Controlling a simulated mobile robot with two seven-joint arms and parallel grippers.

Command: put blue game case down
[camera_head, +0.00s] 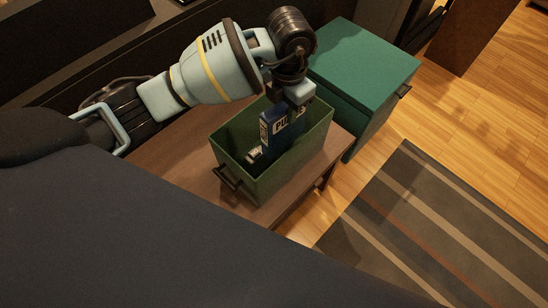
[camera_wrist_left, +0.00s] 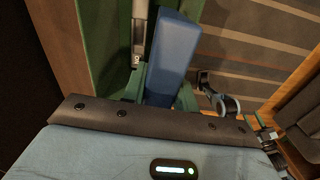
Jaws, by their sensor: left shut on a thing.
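The blue game case (camera_head: 270,132), with white lettering on it, stands on edge inside the green bin (camera_head: 294,168). In the left wrist view the blue case (camera_wrist_left: 173,52) shows its plain blue side, with green bin wall around it. My left gripper (camera_head: 292,100) reaches into the bin from above and is shut on the top of the case. Its fingertips are mostly hidden. I cannot tell whether the case touches the bin floor.
A small pale item (camera_head: 254,155) lies in the bin beside the case. The bin has a dark handle (camera_head: 228,179) and stands on a brown wooden table (camera_head: 188,172). A teal cabinet (camera_head: 362,62) stands behind it. A striped rug (camera_head: 430,225) covers the floor at right.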

